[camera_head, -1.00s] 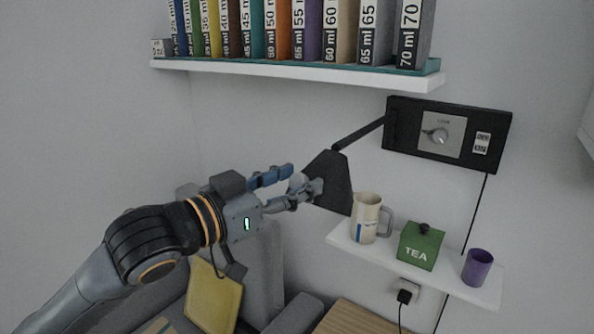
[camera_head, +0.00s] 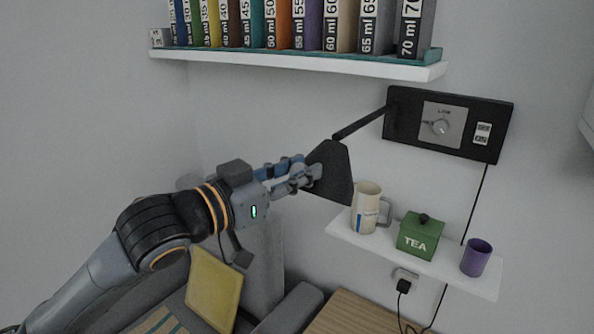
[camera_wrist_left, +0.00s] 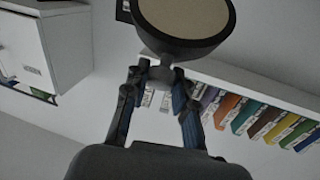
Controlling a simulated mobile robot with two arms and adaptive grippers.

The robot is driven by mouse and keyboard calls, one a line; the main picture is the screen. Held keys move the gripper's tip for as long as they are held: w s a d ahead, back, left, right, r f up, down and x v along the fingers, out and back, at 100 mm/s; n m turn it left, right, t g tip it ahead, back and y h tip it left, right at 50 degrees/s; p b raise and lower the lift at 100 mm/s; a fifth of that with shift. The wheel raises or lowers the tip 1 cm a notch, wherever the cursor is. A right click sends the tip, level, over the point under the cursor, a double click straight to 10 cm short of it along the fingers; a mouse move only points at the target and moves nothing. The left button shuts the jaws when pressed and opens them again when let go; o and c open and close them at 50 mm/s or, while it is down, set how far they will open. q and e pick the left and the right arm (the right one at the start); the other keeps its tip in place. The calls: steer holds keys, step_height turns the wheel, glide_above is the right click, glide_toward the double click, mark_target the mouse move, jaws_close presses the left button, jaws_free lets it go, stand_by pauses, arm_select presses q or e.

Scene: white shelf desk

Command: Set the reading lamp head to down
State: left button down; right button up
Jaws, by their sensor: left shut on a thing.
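The reading lamp's dark, flared head (camera_head: 334,178) hangs at the end of a thin black arm (camera_head: 360,123) from the black wall panel (camera_head: 399,125). Its narrow end is up and its wide end is toward the bottom. My left gripper (camera_head: 308,175) is at the head's left side, its fingers closed on it. In the left wrist view, the lamp head (camera_wrist_left: 185,15) shows a round cream face with a dark rim. A small knob below it sits between my left fingertips (camera_wrist_left: 162,78). My right gripper is not in view.
A shelf (camera_head: 290,68) with numbered books is above. A small white shelf (camera_head: 455,279) below right holds a mug (camera_head: 366,208), a green TEA box (camera_head: 419,237) and a purple cup (camera_head: 476,257). The panel has a dial (camera_head: 440,127). A grey armchair is below.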

arm_select(q)
step_height(320, 180, down, 7)
steer(key=w+d+m+t+h+b, duration=0.1)
steer(key=t+h+b, duration=0.3)
steer(key=b, duration=1.2)
steer(key=shift+w+d+r+m+h, duration=0.15)
steer(key=shift+w+m+h, duration=0.35)
steer(key=shift+h, duration=0.2)
steer(key=c, duration=1.1)
jaws_free()
steer(key=shift+d, duration=0.1)
steer(key=v, duration=1.2)
